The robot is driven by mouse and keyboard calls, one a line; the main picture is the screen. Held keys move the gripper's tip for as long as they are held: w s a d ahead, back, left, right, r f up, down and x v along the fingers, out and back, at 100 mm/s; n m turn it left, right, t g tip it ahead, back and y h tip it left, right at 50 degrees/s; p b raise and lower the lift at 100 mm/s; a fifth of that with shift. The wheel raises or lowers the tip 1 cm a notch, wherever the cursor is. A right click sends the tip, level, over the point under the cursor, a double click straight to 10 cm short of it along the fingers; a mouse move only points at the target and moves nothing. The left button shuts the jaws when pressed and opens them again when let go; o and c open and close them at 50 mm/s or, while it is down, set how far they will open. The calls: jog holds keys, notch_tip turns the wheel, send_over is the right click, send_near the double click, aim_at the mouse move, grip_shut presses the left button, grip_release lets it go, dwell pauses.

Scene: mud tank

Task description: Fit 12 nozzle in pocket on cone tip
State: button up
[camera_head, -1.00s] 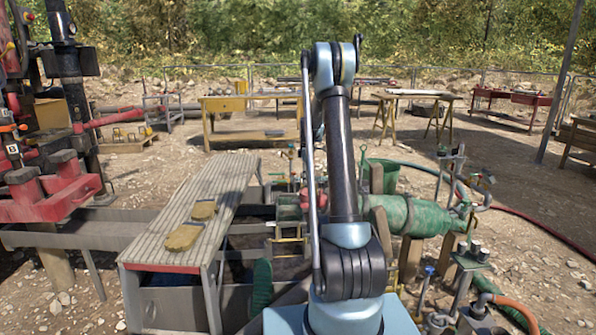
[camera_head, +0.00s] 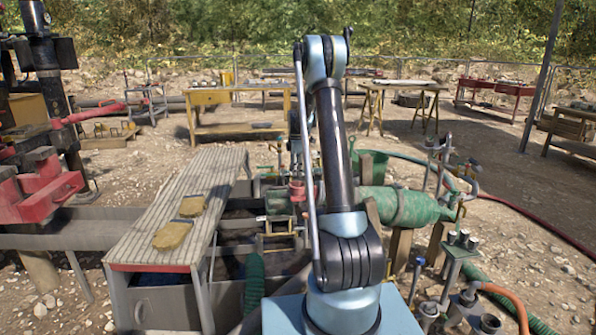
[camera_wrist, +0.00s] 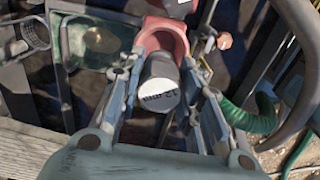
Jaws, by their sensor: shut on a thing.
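The nozzle (camera_wrist: 161,94) is a short grey cylinder with a pale end face that reads "12 mm" in the wrist view. My gripper (camera_wrist: 160,76) is shut on it, one finger on each side. Just beyond the nozzle, a red U-shaped pocket (camera_wrist: 164,28) opens towards it; the nozzle's far end overlaps its mouth in the picture, and I cannot tell whether they touch. In the head view the red pocket (camera_head: 299,191) shows partly beside my arm, at the tip of the green cone (camera_head: 405,208). My gripper is mostly hidden there.
A ribbed plank walkway (camera_head: 180,205) with two tan gloves (camera_head: 172,236) lies at the left. A green hose (camera_wrist: 245,116) and a grey curved pipe (camera_wrist: 299,22) are close on the right in the wrist view.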

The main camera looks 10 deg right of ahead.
jog(key=shift+d+r, duration=0.1)
jog(key=shift+d, duration=0.05)
dwell(0.6)
jog(key=shift+f, duration=1.55)
jog(key=shift+f, duration=1.35)
jog(key=o, duration=1.1)
jog(key=shift+o, duration=0.2)
notch_tip(320, 180, up, 12)
jog(key=shift+f, duration=0.1)
